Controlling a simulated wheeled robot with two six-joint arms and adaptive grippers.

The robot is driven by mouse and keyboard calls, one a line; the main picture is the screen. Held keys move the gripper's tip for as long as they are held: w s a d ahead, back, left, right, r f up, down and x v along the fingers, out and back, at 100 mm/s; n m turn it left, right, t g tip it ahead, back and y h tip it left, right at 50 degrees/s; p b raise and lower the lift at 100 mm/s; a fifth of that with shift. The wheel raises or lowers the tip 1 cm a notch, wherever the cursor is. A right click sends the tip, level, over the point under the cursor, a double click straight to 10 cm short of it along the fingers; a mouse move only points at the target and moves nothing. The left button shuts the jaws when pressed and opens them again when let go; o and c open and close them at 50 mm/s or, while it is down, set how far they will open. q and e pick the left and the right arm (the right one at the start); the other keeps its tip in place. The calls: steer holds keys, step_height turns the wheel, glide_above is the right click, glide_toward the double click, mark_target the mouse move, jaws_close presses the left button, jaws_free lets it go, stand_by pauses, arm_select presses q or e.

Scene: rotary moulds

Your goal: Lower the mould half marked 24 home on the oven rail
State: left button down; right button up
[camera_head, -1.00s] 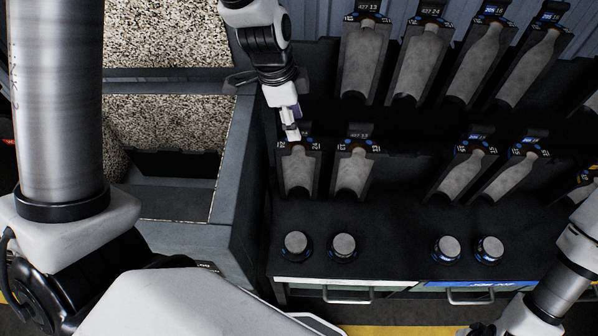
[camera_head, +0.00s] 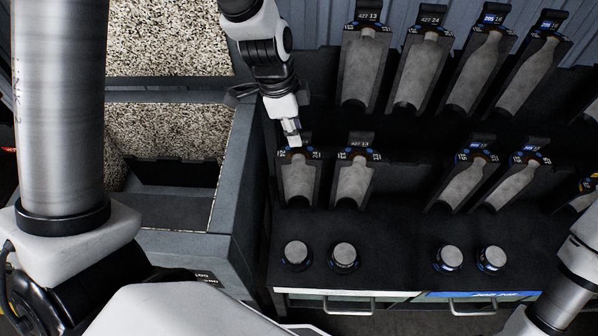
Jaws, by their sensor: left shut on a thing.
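My left gripper (camera_head: 294,142) is shut on the top of a grey, bottle-shaped mould half (camera_head: 299,180), the leftmost in the lower row. The gripper covers its top label, so I cannot read its mark. It stands upright beside another mould half marked 427 13 (camera_head: 352,182), at about the same height and apart from it. Whether its foot touches the dark rail (camera_head: 400,228) is too dark to tell. In the upper row a mould half marked 427 24 (camera_head: 418,72) stands behind and to the right. My right gripper is out of view.
More mould halves stand to the right, including two marked 205 in the lower row (camera_head: 463,183). Several round knobs (camera_head: 344,256) sit on the front shelf. A grey bin (camera_head: 245,190) with speckled panels stands close left of the held half.

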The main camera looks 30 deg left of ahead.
arm_select(q)
steer(key=shift+w+r+p, duration=0.25)
steer(key=shift+r+p, duration=0.25)
steer(key=shift+r, duration=0.05)
steer(key=shift+r+p, duration=1.55)
steer(key=shift+r, duration=0.6)
step_height(320, 180, up, 6)
steer(key=p, duration=0.4)
steer(key=shift+p, duration=0.4)
steer(key=shift+f, duration=0.2)
